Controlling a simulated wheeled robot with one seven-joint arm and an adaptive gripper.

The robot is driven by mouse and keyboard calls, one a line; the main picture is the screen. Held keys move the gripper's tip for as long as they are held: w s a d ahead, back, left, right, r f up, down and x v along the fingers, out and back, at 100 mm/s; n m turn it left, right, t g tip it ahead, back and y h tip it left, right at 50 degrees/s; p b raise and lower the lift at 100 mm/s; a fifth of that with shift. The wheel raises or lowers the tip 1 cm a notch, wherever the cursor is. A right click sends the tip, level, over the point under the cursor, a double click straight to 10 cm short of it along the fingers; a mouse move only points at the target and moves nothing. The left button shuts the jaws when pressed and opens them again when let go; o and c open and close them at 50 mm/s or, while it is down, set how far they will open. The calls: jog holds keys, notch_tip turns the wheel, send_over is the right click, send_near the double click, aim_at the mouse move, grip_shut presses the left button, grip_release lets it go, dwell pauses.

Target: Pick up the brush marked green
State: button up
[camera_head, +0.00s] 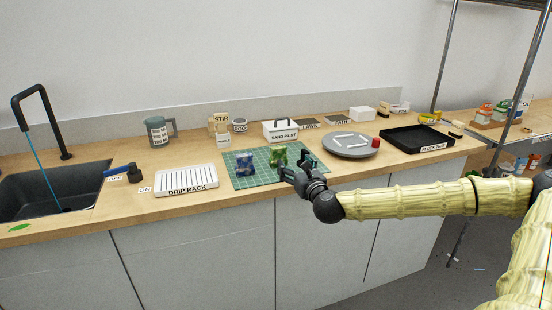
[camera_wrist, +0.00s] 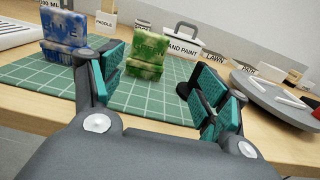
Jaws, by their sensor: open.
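A green mottled block (camera_head: 279,156) stands on the green cutting mat (camera_head: 243,180); in the wrist view the block (camera_wrist: 148,48) is ahead of the fingers, nearer the left one. A blue mottled block (camera_head: 245,162) stands to its left on the mat. My gripper (camera_head: 300,167) is open and empty at the mat's right front edge, close to the green block. In the wrist view my gripper (camera_wrist: 160,90) shows its teal pads apart, with only mat between them.
A grey round turntable (camera_head: 338,150) with white sticks and a red piece is right of my gripper. A black tray (camera_head: 417,139) lies beyond it. The drip rack (camera_head: 186,180) and sink (camera_head: 58,190) are left. A sand-paint box (camera_head: 280,132) stands behind the mat.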

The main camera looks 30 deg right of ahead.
aim_at(280, 154)
jog(key=shift+w+a+r, duration=0.1)
jog(key=shift+w+r, duration=0.2)
jog(key=shift+w, duration=0.05)
jog(key=w, duration=0.4)
jog(key=shift+a+f, duration=0.2)
jog(key=shift+a, duration=0.15)
jog(key=shift+w+r, duration=0.1)
jog(key=shift+r, duration=0.05)
jog(key=shift+w+d, duration=0.25)
jog(key=shift+w, duration=0.2)
jog(key=p+x, duration=0.1)
jog(key=x, duration=0.2)
jog(key=shift+w+a+r, duration=0.1)
jog(key=shift+w, duration=0.1)
jog(key=shift+w+d, duration=0.25)
jog(key=shift+w, duration=0.4)
jog(key=c, duration=1.1)
